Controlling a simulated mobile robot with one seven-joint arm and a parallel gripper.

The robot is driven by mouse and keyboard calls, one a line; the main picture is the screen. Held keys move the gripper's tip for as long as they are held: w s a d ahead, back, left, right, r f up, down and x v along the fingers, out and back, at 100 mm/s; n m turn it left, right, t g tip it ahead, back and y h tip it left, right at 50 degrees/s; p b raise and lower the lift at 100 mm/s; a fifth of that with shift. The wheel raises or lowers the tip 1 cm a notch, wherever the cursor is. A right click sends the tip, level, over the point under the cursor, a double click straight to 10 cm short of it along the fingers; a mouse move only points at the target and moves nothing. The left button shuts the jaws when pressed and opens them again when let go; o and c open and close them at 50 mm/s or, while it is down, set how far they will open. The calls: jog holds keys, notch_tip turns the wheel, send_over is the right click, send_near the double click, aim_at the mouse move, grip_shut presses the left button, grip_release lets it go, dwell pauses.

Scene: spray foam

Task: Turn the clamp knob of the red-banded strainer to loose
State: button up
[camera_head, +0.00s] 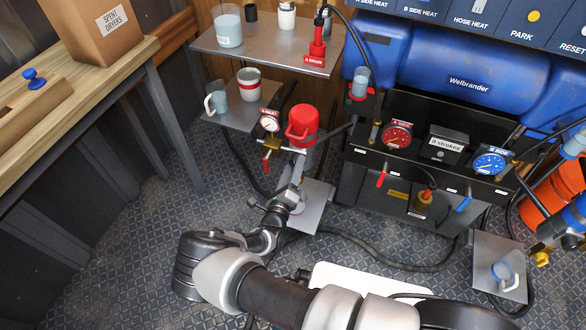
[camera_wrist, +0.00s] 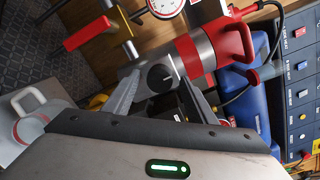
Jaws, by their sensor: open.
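The red-banded strainer (camera_wrist: 196,55) is a silver body with a red band and a red handled cap. It stands upright in the head view (camera_head: 301,124), its lower part partly hidden. Its clamp knob (camera_wrist: 160,78) is a round dark knob with a light mark on its face, seen in the wrist view. My gripper (camera_wrist: 159,92) is open, with one finger on each side of the knob. I cannot tell whether the fingers touch it. In the head view my gripper (camera_head: 297,172) is just below the strainer.
A red-handled valve (camera_head: 271,147) and a dial gauge (camera_head: 269,122) sit left of the strainer. A grey shelf (camera_head: 240,116) with cups stands behind. The black machine with a red gauge (camera_head: 396,135) is to the right. A grey plate (camera_head: 312,215) lies below.

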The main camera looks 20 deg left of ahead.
jog(key=shift+c, duration=0.4)
jog(key=c, duration=1)
jog(key=shift+o, duration=0.2)
jog(key=shift+m, duration=0.3)
jog(key=m, duration=0.4)
jog(key=shift+m, duration=0.4)
jog(key=m, duration=0.5)
jog(key=shift+f+m+t+h, duration=0.1)
jog(key=shift+m+t+h, duration=0.3)
jog(key=m+h, duration=0.1)
jog(key=m, duration=0.6)
jog(key=shift+a+m, duration=0.1)
jog(key=shift+m, duration=0.3)
jog(key=m+h, duration=0.1)
jog(key=m, duration=0.5)
jog(key=shift+m, duration=0.4)
